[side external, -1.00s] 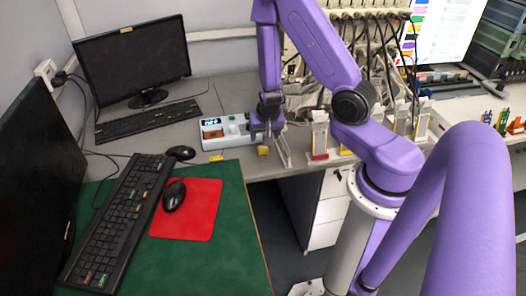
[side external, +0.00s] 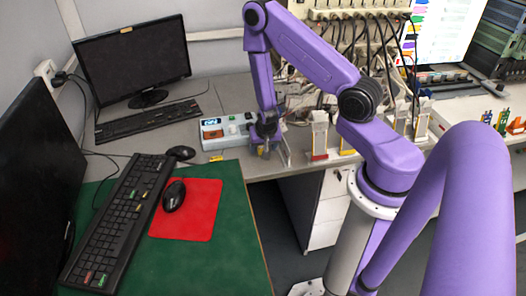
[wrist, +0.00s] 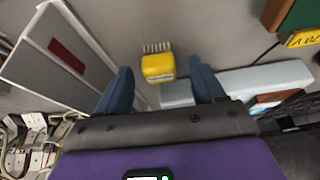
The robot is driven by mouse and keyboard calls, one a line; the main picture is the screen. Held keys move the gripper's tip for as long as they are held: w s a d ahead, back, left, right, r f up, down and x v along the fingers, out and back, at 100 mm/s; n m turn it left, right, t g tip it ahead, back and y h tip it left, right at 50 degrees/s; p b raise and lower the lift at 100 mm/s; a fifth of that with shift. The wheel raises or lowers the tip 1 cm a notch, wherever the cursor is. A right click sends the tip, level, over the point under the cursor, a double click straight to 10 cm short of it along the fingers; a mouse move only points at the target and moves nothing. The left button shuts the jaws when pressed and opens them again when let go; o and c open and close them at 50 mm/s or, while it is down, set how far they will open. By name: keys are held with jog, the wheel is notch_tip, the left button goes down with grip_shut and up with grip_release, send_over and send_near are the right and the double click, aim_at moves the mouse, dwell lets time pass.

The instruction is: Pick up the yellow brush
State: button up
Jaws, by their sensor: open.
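The yellow brush (wrist: 158,66) lies on the grey table in the wrist view, with its pale bristles pointing toward the top of the picture. My gripper (wrist: 162,78) is open, with one dark blue finger on each side of the brush and space between the fingers and it. In the side external view my gripper (side external: 267,153) is low over the table near its front edge, and the brush is mostly hidden behind it. I cannot tell the exact height of the fingertips above the table.
A white device with a display (side external: 226,130) stands just left of my gripper. A grey upright panel (wrist: 68,50) stands close to the left finger in the wrist view. A green mat (side external: 225,265) with a red mouse pad (side external: 200,225) lies in front left.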

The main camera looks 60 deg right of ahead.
aim_at(263, 147)
jog(key=shift+w+d+f, duration=0.15)
jog(key=shift+f, duration=0.5)
jog(key=c, duration=1.1)
jog(key=shift+o, duration=0.2)
jog(key=shift+r, duration=0.15)
jog(key=shift+r, duration=4.9)
